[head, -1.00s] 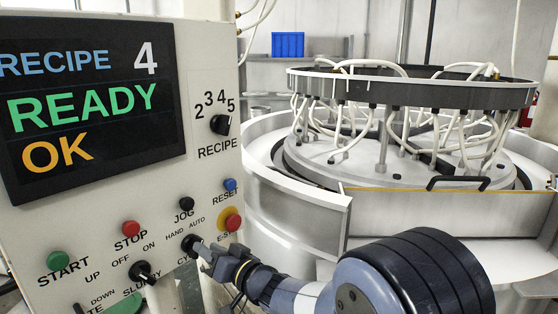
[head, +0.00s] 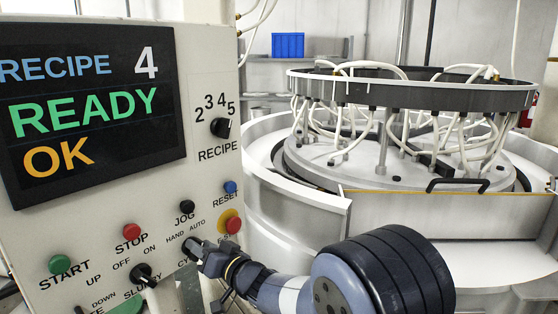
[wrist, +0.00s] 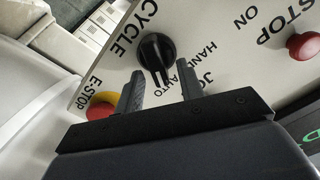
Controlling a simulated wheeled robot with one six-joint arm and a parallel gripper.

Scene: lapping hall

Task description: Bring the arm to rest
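My gripper (wrist: 161,82) is open, with its two dark fingers spread apart. The black cycle selector knob (wrist: 155,52) is ahead of the gap between them, and I see no finger touching it. In the head view my gripper (head: 207,254) is at the lower right of the control panel, close by the same knob (head: 191,245). Its HAND and AUTO labels show; its CYCLE label is partly hidden by my gripper there but shows in the wrist view.
The panel (head: 205,185) has a screen (head: 95,110) reading RECIPE 4, READY, OK. A red E-stop (head: 233,225) on yellow sits close by my gripper, with a blue reset button (head: 230,187) above it. The lapping machine (head: 410,95) stands to the right.

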